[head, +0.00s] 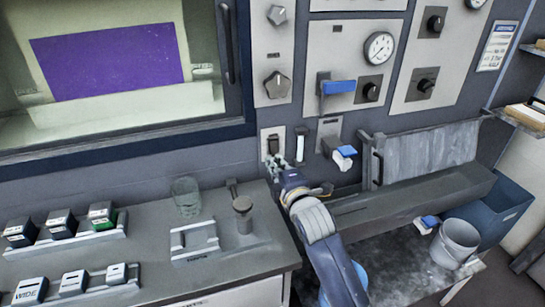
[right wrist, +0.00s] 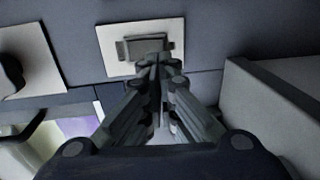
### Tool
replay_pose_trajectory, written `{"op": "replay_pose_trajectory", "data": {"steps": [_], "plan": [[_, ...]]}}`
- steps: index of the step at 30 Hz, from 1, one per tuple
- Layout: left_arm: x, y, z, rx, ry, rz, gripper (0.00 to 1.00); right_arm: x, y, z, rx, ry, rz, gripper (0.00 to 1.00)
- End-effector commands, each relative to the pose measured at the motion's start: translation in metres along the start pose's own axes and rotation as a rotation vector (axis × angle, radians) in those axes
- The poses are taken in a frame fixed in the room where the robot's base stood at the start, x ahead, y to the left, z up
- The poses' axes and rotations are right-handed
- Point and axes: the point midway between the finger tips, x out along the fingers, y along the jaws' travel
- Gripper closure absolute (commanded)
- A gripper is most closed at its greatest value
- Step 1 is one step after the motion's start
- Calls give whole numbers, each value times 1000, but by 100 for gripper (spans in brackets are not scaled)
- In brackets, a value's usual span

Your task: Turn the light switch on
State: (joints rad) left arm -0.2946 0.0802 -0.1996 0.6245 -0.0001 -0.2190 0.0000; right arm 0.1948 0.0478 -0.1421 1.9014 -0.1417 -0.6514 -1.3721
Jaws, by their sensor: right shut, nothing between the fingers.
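A pale wall plate (head: 264,142) with a dark switch (head: 272,142) sits on the wall just below the window's right corner. In the right wrist view the plate (right wrist: 107,43) carries a grey raised switch (right wrist: 128,48). My right gripper (head: 276,163) is shut and empty, right at the lower part of this plate. In the wrist view its closed fingertips (right wrist: 156,64) overlap the switch's edge; I cannot tell whether they touch it. The fingers hide part of the switch. My left gripper is not in view.
A knob plate (head: 272,72) is above the switch, and a blue-handled lever (head: 345,153) is to its right. A glass beaker (head: 186,197) and a post (head: 242,213) stand on the worktop below. A dark ledge (head: 410,197) lies to the right.

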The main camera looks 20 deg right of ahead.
Motion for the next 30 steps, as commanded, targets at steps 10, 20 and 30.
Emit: {"op": "replay_pose_trajectory", "data": {"steps": [10,20,30], "plan": [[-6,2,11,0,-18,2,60,31,0,0,0,0,0,100],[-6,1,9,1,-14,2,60,34,0,0,0,0,0,100],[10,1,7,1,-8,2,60,40,-2,1,-1,-3,61,100]]}}
